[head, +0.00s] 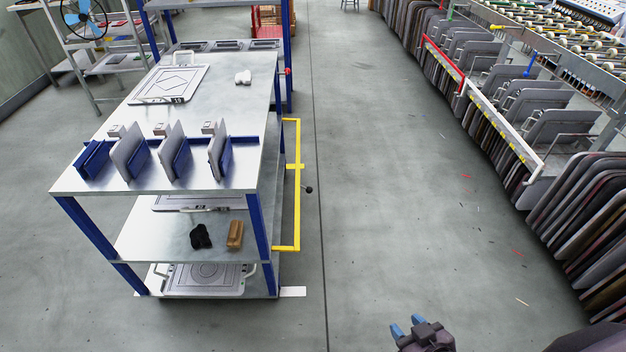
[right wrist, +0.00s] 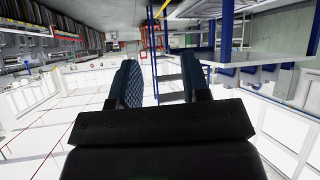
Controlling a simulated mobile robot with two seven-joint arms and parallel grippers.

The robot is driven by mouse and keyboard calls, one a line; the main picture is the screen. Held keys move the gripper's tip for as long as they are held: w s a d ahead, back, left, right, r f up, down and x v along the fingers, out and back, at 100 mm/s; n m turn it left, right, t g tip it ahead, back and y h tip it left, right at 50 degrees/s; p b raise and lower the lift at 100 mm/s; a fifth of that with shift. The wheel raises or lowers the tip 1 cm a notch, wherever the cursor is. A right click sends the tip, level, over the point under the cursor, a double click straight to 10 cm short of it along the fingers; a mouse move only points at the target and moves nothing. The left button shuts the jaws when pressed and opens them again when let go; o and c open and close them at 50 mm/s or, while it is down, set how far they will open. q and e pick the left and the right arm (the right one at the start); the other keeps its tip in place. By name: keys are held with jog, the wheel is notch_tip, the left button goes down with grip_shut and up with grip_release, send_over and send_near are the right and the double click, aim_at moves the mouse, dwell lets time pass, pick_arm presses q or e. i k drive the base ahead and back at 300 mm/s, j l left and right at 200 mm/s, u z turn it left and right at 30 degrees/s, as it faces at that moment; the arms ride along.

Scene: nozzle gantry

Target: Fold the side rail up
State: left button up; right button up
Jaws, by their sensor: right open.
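The yellow side rail (head: 299,205) runs along the right side of the steel cart (head: 185,190) in the head view. It is a long bar with short cross arms toward the cart, and it sits below the tabletop level. A black knob (head: 308,188) shows beside its outer bar. My right gripper (head: 407,325) is at the bottom of the head view, well right of the rail and apart from it. Its blue fingers are open and empty, also in the right wrist view (right wrist: 162,80). My left gripper is not in view.
The cart carries upright plates in blue holders (head: 155,158) and a framed panel (head: 170,84); its lower shelf holds a black item (head: 201,236) and a brown block (head: 235,234). Racks of plates (head: 540,130) line the right. The grey floor (head: 400,160) between is clear.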

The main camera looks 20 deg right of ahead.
aim_at(309, 190)
jog(key=k+l, duration=0.1)
jog(key=l, duration=0.15)
jog(key=k+l, duration=0.1)
jog(key=l, duration=0.2)
jog(key=k+l, duration=0.1)
jog(key=l, duration=0.15)
jog(key=l+u, duration=0.1)
jog(key=l, duration=0.55)
jog(key=i+l+u, duration=0.4)
jog(key=i+l, duration=0.95)
jog(key=j, duration=0.1)
jog(key=z, duration=0.05)
